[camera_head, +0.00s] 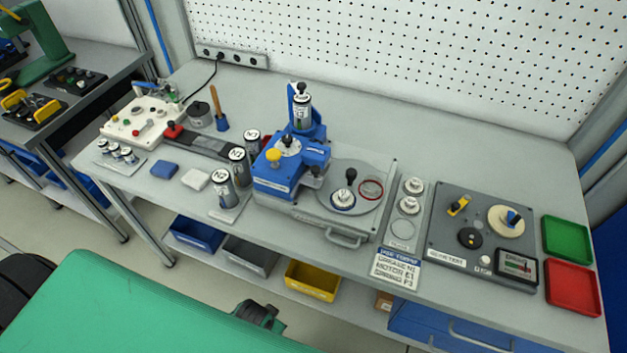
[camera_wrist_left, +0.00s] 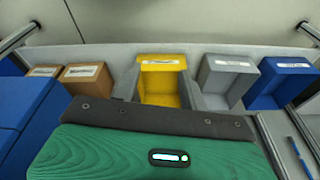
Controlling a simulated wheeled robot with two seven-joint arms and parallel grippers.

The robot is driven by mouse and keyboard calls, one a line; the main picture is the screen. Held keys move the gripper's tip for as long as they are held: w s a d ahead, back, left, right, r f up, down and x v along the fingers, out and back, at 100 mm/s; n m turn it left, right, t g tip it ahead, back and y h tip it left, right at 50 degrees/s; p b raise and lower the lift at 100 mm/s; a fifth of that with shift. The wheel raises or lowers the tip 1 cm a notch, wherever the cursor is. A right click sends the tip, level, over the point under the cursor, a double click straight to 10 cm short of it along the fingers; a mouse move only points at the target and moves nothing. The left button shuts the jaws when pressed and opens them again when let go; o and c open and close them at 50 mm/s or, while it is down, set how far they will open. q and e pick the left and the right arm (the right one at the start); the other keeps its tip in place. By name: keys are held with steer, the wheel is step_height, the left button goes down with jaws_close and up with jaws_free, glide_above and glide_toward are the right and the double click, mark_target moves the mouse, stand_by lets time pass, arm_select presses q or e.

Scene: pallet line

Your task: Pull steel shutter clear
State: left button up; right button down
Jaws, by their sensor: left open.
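A grey steel plate with a bar handle (camera_head: 347,238) at its front edge belongs to the blue and grey machine (camera_head: 275,180) in the middle of the bench. It looks like the steel shutter, and it lies beside and under a round grey disc (camera_head: 365,180). The handle faces the front of the bench. My left gripper (camera_head: 262,317) is low in front of the bench, apart from the handle and holding nothing visible. My right gripper is not in view.
Under the bench are a yellow bin (camera_head: 312,281), a grey bin (camera_head: 249,256) and a blue bin (camera_head: 194,236). Labelled cans (camera_head: 222,182) stand left of the machine. A test panel (camera_head: 480,235), a green tray (camera_head: 567,239) and a red tray (camera_head: 573,287) are at right.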

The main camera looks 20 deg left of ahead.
arm_select(q)
steer(key=w+r, duration=0.3)
steer(key=r, duration=1.2)
steer(key=w+d+r+m+h, duration=0.2)
steer(key=w+d+r+m, duration=0.4)
steer(key=r, duration=0.4)
steer(key=w+d+r+m+h, duration=0.1)
steer(key=w+d+r+m, duration=0.4)
steer(key=w+r+m, duration=0.35)
step_height(320, 180, up, 21)
steer(key=m+g+y, duration=0.3)
steer(key=m, duration=0.7)
glide_above(315, 168)
step_height(315, 168, down, 14)
steer(key=shift+p, duration=0.85)
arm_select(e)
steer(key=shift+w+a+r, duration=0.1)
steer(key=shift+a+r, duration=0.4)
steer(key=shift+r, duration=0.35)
arm_select(q)
jaws_close()
